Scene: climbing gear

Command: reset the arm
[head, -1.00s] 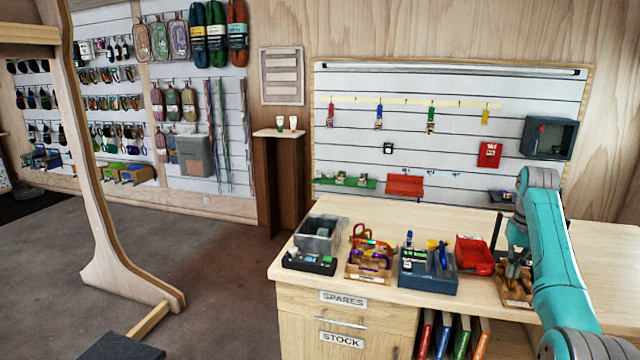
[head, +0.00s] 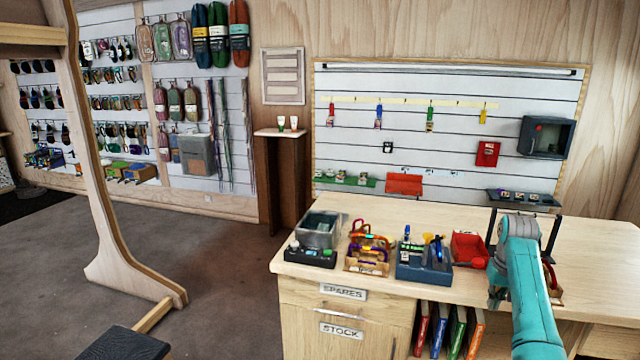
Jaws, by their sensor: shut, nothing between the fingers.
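My teal arm (head: 528,290) reaches up from the bottom right over the right part of the wooden workbench (head: 590,245). Its grey-capped joint (head: 518,228) is at the top, near the back edge of the bench. A small rounded teal part of my arm shows on its left side. My gripper is hidden behind the arm, so its fingers do not show.
On the bench stand a grey bin (head: 320,229), a black tray (head: 310,256), a wooden rack of carabiners (head: 368,254), a blue caddy (head: 424,262) and a red bin (head: 468,249). The bench's right side is clear.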

